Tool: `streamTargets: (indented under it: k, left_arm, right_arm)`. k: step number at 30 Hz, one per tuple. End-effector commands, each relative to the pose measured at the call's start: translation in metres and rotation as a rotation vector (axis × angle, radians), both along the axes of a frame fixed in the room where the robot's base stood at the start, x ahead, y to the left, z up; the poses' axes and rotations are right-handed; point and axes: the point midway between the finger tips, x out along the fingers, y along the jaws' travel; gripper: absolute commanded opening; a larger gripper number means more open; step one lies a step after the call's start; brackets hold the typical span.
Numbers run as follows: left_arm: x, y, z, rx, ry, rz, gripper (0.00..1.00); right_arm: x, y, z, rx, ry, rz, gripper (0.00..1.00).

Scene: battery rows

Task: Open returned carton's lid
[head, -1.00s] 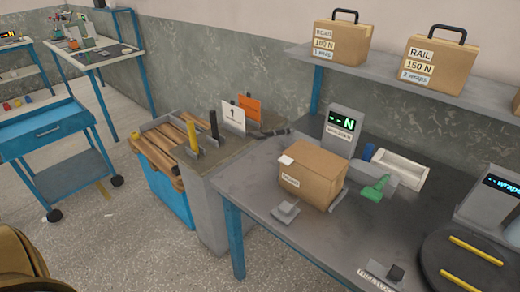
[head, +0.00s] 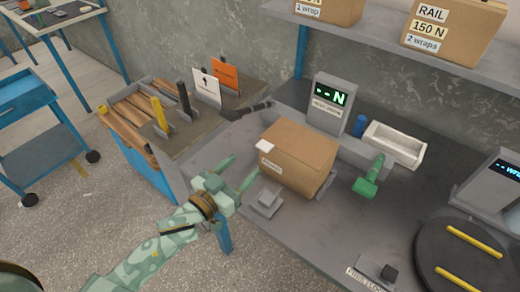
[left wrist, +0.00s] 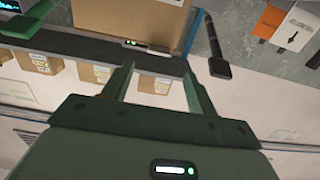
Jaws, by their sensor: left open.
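The returned carton (head: 300,150) is a brown box on the grey bench in the head view. Its top looks closed, with a white patch at the near-left top corner and a label on the front. My left gripper (head: 243,170) is open and empty, just left of the carton and apart from it. In the left wrist view, the open fingers (left wrist: 158,76) point toward a large brown box face (left wrist: 130,18), which appears to be the carton. My right gripper is not in view.
A grey block (head: 266,199) sits in front of the carton. A display stand (head: 328,105), a green tool (head: 369,178) and a white tray (head: 396,146) are behind or right of it. A turntable (head: 465,262) is at right. Cards and posts stand at left.

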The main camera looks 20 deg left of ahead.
Motion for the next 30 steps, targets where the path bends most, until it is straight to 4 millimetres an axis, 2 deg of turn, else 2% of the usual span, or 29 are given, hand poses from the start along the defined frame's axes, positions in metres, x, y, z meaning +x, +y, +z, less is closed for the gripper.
streamTargets:
  k: [3, 10, 15, 23, 28, 30]
  left_arm:
    - [0.029, -0.011, -0.001, 0.000, -0.003, -0.001, 0.58]
    - [0.067, -0.024, -0.001, 0.001, 0.000, 0.000, 0.58]
    - [0.077, -0.028, -0.001, -0.001, 0.001, -0.001, 0.58]
    - [0.078, -0.029, -0.001, 0.001, 0.002, 0.000, 0.58]
    - [0.078, -0.029, -0.001, 0.001, 0.002, 0.000, 0.14]
    - [0.078, -0.029, -0.001, 0.001, 0.002, -0.001, 0.00]
  right_arm:
    - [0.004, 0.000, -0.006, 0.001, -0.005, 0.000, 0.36]
    - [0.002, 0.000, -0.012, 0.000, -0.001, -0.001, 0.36]
    - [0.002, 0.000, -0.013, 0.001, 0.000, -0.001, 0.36]
    - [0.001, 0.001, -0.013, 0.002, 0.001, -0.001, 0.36]
    - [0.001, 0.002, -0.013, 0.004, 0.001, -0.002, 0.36]
    - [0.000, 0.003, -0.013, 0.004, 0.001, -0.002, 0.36]
